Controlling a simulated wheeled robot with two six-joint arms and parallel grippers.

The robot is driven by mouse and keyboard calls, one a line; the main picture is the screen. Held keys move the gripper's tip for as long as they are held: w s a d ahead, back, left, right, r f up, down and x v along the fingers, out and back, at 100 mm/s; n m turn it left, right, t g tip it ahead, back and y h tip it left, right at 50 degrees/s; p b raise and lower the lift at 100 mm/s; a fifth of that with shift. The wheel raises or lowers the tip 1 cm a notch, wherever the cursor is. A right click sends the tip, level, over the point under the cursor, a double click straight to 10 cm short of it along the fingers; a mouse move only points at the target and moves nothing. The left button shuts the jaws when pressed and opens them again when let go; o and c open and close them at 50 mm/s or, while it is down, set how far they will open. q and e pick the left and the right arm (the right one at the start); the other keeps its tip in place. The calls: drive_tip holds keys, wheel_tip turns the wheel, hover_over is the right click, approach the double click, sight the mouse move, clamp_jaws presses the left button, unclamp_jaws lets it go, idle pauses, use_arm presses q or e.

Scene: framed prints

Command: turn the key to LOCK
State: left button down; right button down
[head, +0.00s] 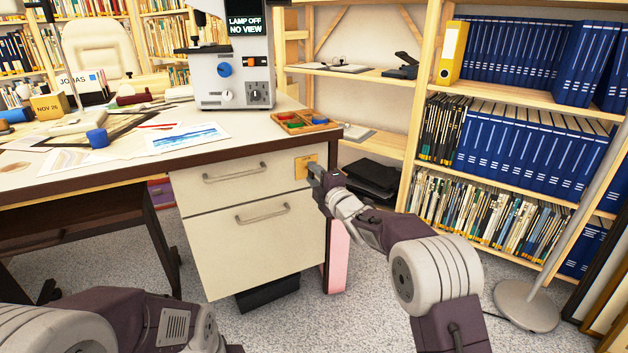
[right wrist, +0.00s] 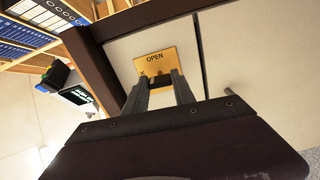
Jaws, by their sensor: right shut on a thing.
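A yellow-orange lock plate (head: 302,165) is on the right end of the desk's upper drawer front. In the right wrist view the plate (right wrist: 150,66) shows the word OPEN; other markings are partly covered by my fingers. My right gripper (head: 315,171) is at the plate. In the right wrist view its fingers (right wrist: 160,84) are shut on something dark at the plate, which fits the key. The key itself is mostly hidden, so I cannot tell which way it points. My left arm shows at the lower left of the head view, but its gripper is out of frame.
The upper drawer (head: 245,178) and lower drawer (head: 250,240) are shut, each with a bar handle. A compartment tray (head: 304,129) and a grey device (head: 230,80) stand on the desk. A bookshelf (head: 490,175) and lamp base (head: 525,306) stand to the right.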

drive_tip(key=shift+n, duration=0.5)
drive_tip(key=c, duration=1)
unclamp_jaws()
drive_tip(key=shift+c, duration=0.2)
drive_tip(key=p+v, duration=0.3)
drive_tip(key=v, duration=0.6)
